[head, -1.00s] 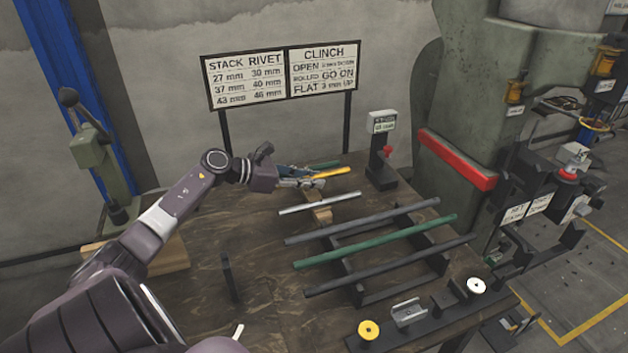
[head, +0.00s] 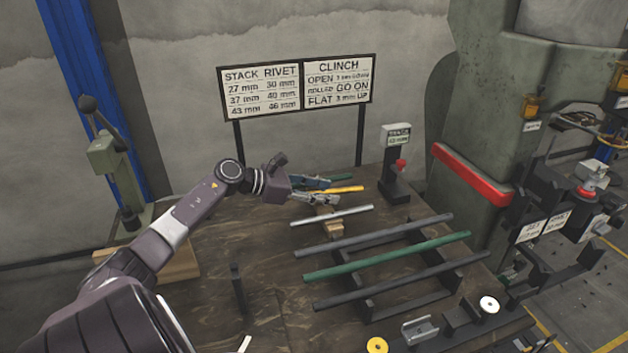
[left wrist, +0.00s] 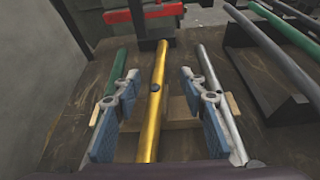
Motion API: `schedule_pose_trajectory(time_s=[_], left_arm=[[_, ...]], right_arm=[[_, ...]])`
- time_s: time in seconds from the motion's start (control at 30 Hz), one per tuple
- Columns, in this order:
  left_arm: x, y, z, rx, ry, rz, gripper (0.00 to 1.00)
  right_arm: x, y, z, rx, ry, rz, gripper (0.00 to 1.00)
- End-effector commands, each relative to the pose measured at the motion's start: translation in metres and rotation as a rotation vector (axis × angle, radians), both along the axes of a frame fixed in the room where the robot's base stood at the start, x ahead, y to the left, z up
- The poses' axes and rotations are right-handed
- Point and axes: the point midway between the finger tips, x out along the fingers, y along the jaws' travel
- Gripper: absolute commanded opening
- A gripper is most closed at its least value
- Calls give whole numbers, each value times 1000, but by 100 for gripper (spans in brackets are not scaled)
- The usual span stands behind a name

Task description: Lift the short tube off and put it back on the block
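Three short tubes lie side by side: a yellow one (head: 348,189), a green one (head: 340,178) and a silver one (head: 331,215). A pale wooden block (head: 329,228) shows under the silver tube, and wood shows beneath the yellow tube (left wrist: 158,105) in the left wrist view. My left gripper (head: 335,192) is open, its fingers on either side of the yellow tube with gaps to it. In the left wrist view the green tube (left wrist: 108,90) is beyond the left finger, the silver tube (left wrist: 218,105) by the right finger. My right gripper is out of view.
A rack (head: 372,310) holds long grey and green bars in front of the short tubes. A black stand with a red knob (head: 396,178) is behind right. A sign board (head: 297,87) stands behind, and a lever press (head: 110,160) is at left.

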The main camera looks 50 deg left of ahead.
Motion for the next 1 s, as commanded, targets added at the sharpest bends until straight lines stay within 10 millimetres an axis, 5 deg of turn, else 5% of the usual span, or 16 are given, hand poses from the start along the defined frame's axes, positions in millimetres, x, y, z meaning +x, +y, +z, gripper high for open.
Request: schedule_pose_trajectory(time_s=[0.03,0.6,1.0], left_arm=[[-13,-10,-40,-41,47,0,39],[-60,17,23,7,10,4,39],[-66,21,37,18,0,3,39]], right_arm=[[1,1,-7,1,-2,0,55],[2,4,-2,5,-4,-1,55],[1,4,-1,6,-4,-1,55]])
